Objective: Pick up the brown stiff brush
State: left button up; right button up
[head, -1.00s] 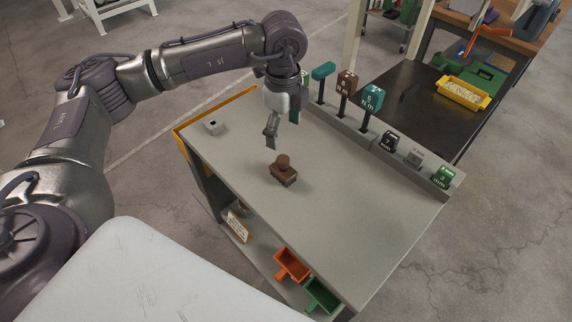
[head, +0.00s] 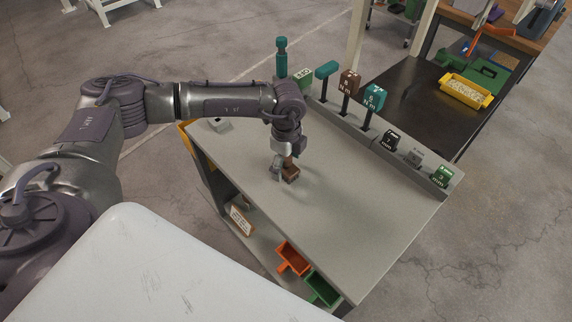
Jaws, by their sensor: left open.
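The brown stiff brush (head: 291,174) stands on the grey tabletop (head: 345,215), with its block base on the surface. My left gripper (head: 284,172) is open and low over the brush, its fingers around or beside the upper part. The near finger and the wrist hide much of the brush's knob. I cannot tell whether the fingers touch it. My right gripper is not in view.
A teal-handled item (head: 281,58) stands behind my wrist. Orange (head: 292,258) and green (head: 322,289) bins sit on the lower shelf. The tabletop's right part is clear.

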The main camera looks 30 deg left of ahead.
pick_arm(q)
jog(key=c, duration=1.5)
jog(key=shift+o, duration=0.2)
jog(key=shift+r, duration=0.45)
jog(key=r, duration=0.1)
jog(key=r+b, duration=0.1)
jog(key=r, duration=0.1)
jog(key=shift+s+d+r, duration=0.25)
jog(key=shift+d, duration=0.15)
jog(key=s+d+r+b, duration=0.2)
jog(key=s+d+r, duration=0.4)
jog(key=d, duration=0.2)
jog(key=shift+s+d+r, duration=0.25)
jog(key=shift+d+r, duration=0.05)
